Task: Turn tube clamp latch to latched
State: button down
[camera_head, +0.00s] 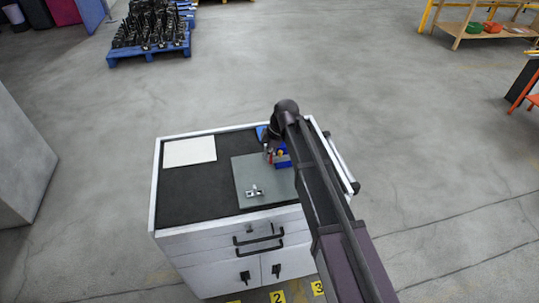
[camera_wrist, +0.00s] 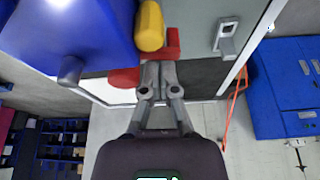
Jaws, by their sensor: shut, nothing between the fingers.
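A blue block (camera_head: 283,162) with red and yellow parts stands on a grey plate at the right of the cabinet top. In the wrist view the blue block (camera_wrist: 75,30) fills the upper left, with a grey rod (camera_wrist: 71,71) on it. A yellow rounded piece (camera_wrist: 150,27) and a red piece (camera_wrist: 173,45) are beside it. I cannot tell which part is the clamp latch. My gripper (camera_wrist: 158,66) is shut and empty, its tips close to the red piece; contact is unclear. A small metal bracket-like piece (camera_head: 254,191) lies on the plate, also in the wrist view (camera_wrist: 227,38).
The grey plate (camera_head: 243,172) lies on a black mat (camera_head: 190,202) on a white cabinet. A white sheet (camera_head: 189,151) lies at the mat's far left. My arm covers the cabinet's right side. A blue pallet (camera_head: 150,52) and open floor lie beyond.

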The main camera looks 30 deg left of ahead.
notch_tip(320, 180, up, 9)
jog(key=p, duration=0.9)
jog(key=shift+s+a+r, duration=0.2)
jog(key=shift+a, duration=0.05)
jog(key=c, duration=1.4)
grip_release()
